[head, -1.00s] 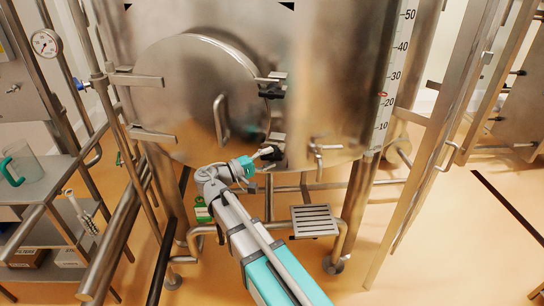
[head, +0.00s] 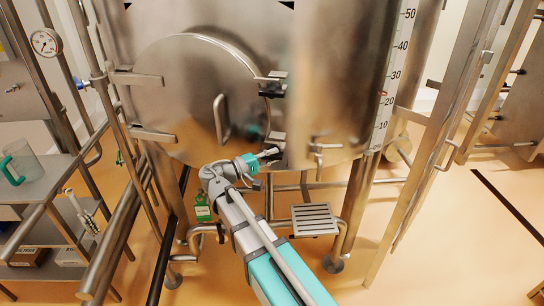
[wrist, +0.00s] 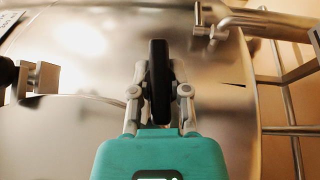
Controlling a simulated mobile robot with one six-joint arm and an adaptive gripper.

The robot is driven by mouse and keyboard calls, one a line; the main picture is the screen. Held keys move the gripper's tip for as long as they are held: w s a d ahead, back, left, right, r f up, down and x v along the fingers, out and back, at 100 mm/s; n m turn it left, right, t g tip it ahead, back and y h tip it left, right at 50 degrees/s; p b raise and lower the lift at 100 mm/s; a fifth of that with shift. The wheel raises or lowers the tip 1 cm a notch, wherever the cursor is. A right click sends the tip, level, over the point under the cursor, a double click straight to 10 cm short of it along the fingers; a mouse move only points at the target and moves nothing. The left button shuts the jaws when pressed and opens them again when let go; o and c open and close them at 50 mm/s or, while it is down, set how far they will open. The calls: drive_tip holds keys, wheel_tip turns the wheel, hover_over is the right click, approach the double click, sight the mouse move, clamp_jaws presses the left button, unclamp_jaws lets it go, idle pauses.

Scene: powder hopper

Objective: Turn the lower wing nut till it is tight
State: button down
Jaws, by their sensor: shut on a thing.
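The lower wing nut is a black knob (wrist: 159,80) standing upright between my fingers in the wrist view. In the head view my gripper (head: 271,152) is at the lower clamp (head: 277,138) on the right edge of the round hatch door (head: 185,95), and its fingers partly hide the nut. In the wrist view my gripper (wrist: 159,92) is shut on the nut, one finger on each side. The upper wing nut (head: 271,92), also black, sits at the clamp above. How tight the lower nut is cannot be seen.
The door has a bar handle (head: 221,118) left of the clamps. A small valve pipe (head: 319,153) juts from the tank right of my gripper. Below are a grated step (head: 313,220) and frame legs. A shelf with a jug (head: 22,163) stands at left.

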drive_tip(key=shift+r, duration=0.1)
drive_tip(key=shift+r+m+p, duration=0.1)
drive_tip(key=shift+m+p, duration=0.2)
drive_tip(key=shift+p, duration=0.45)
drive_tip(key=shift+y, duration=0.4)
drive_tip(key=shift+f, duration=0.2)
drive_tip(key=c, duration=0.6)
unclamp_jaws()
drive_tip(key=shift+a, duration=0.1)
drive_tip(key=v, duration=1.1)
drive_tip(key=shift+a+g, duration=0.4)
drive_tip(key=shift+a, duration=0.05)
